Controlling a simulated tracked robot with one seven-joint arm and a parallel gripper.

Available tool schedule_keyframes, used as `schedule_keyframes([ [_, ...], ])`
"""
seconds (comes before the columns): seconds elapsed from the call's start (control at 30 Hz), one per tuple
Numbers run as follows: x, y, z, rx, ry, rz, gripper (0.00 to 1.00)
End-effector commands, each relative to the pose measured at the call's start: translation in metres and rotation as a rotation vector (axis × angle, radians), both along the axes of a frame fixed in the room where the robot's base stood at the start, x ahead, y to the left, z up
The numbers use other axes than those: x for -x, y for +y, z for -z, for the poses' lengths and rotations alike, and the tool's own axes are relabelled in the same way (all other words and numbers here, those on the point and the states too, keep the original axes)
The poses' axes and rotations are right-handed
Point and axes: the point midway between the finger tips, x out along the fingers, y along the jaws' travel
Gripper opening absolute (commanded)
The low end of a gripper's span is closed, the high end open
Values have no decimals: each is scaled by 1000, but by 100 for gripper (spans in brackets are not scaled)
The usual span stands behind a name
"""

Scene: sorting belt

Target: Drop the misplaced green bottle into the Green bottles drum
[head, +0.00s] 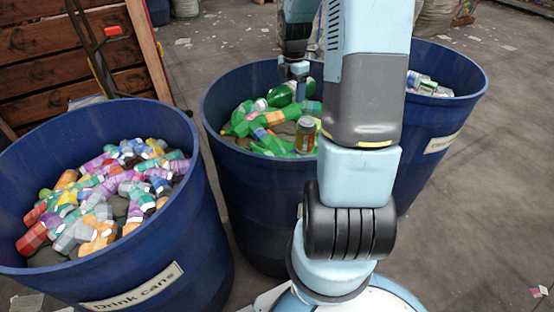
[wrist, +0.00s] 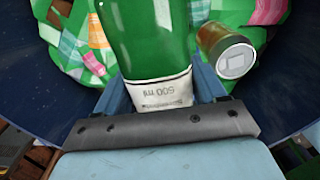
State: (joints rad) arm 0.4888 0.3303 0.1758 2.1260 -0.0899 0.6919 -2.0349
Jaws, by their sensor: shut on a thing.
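My gripper (head: 298,80) hangs over the middle blue drum (head: 242,200), which holds green bottles (head: 245,122). In the wrist view my gripper (wrist: 162,88) is shut on a green bottle (wrist: 155,40) with a white "500 ml" label band between the fingers. The bottle points away from the gripper, over the drum's contents. In the head view it looks to be the green bottle (head: 283,95) just below the fingers, though it is hard to part from the pile. No label shows on the middle drum.
A drum labelled "Drink cans" (head: 200,245) stands at left, full of coloured cans. Another blue drum (head: 440,118) stands at right, partly behind my arm.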

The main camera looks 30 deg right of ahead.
Motion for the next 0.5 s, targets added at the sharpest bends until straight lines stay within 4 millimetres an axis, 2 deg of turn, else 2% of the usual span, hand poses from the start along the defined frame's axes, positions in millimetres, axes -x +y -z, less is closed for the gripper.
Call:
schedule_keyframes([
  [0.17,0,0,0,0,0,0,42],
  [0.2,0,0,0,0,0,0,72],
  [0.5,0,0,0,0,0,0,100],
])
